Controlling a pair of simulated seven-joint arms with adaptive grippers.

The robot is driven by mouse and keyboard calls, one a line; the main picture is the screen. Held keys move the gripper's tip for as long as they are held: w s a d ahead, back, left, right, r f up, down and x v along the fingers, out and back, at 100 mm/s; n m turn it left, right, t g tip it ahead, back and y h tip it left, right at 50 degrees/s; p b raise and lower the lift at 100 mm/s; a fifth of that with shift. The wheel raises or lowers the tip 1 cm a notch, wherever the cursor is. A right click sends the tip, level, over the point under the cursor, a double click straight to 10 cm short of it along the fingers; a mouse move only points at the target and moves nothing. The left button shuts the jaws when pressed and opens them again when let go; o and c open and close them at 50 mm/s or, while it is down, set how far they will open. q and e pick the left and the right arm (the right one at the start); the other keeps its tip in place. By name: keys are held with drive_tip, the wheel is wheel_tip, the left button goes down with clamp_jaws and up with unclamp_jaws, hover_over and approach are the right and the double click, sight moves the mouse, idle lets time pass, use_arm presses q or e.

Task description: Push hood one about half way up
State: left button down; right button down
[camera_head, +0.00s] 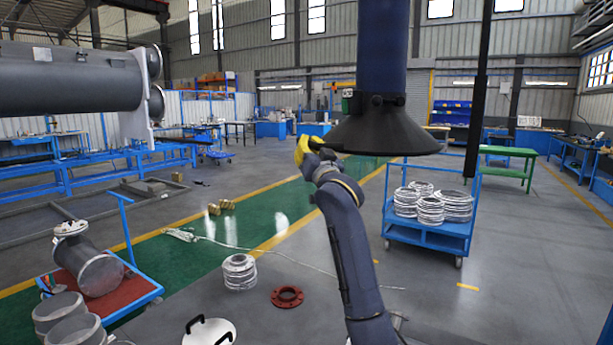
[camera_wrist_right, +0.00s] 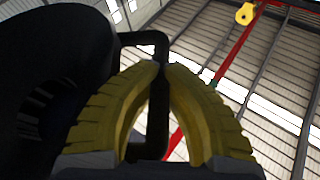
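The hood (camera_head: 385,130) is a wide black cone under a thick dark blue vertical duct (camera_head: 382,45), hanging at the upper middle of the head view. My right gripper (camera_head: 306,147), with yellow fingers, is at the left side of its rim. In the right wrist view, the yellow fingers (camera_wrist_right: 160,70) come together at their tips on the upright bar of a black handle (camera_wrist_right: 157,110). The dark hood body (camera_wrist_right: 55,85) fills the left of that view. The handle is mostly hidden behind the fingers in the head view. My left gripper is not in view.
A large dark flanged shell (camera_head: 70,80) sticks in from the upper left. A black vertical pole (camera_head: 478,90) stands right of the hood. A blue cart (camera_head: 430,232) carries several coils. A red ring (camera_head: 287,297) and coil stack (camera_head: 239,272) lie on the floor.

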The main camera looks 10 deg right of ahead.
wheel_tip(320, 180, up, 6)
drive_tip(key=shift+r, duration=0.15)
idle(0.4)
drive_tip(key=c, duration=1.3)
unclamp_jaws()
drive_tip(key=v, duration=1.2)
